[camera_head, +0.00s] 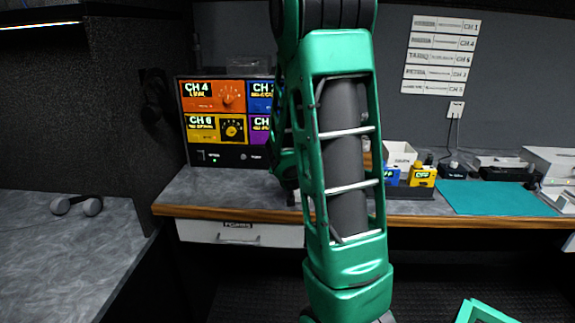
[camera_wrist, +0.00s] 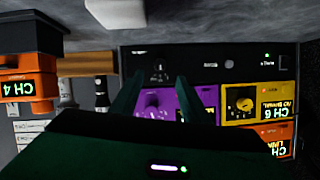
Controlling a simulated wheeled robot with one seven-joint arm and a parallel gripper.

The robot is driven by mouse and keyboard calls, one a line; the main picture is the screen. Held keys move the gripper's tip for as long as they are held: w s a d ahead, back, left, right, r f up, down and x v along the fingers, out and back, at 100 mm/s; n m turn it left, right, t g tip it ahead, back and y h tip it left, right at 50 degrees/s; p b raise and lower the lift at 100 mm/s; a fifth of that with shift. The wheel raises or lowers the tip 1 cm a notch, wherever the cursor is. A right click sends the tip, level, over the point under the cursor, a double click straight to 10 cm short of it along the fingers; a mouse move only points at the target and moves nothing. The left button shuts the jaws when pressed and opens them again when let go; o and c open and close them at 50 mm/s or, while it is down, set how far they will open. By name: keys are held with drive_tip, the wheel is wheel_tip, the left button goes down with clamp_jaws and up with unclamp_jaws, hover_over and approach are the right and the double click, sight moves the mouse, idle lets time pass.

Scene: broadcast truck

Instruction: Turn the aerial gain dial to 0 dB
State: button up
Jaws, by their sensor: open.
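The rack in the head view has a black bottom strip (camera_head: 225,156) under coloured channel panels. In the wrist view, where the rack appears upside down, a dark knob with pale marks (camera_wrist: 159,72) sits on that black strip. Its label is too small to read, so I cannot tell for certain whether it is the aerial gain dial, or its setting. My gripper (camera_wrist: 160,79) is open, its two green fingers apart, with this knob and the purple panel's knob (camera_wrist: 153,104) showing between them. I cannot tell whether it touches anything. My arm hides the gripper in the head view.
The yellow CH 6 panel (camera_head: 216,129) and orange CH 4 panel (camera_head: 212,96) have their own dials. The grey counter (camera_head: 215,190) has a wooden front edge. A white box (camera_head: 398,155), a yellow block (camera_head: 422,176) and a teal mat (camera_head: 495,197) lie right of my arm.

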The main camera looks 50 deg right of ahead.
drive_tip(key=x, duration=1.1)
drive_tip(key=shift+w+r, duration=0.1)
drive_tip(key=shift+r, duration=0.15)
drive_tip(key=c, duration=1.1)
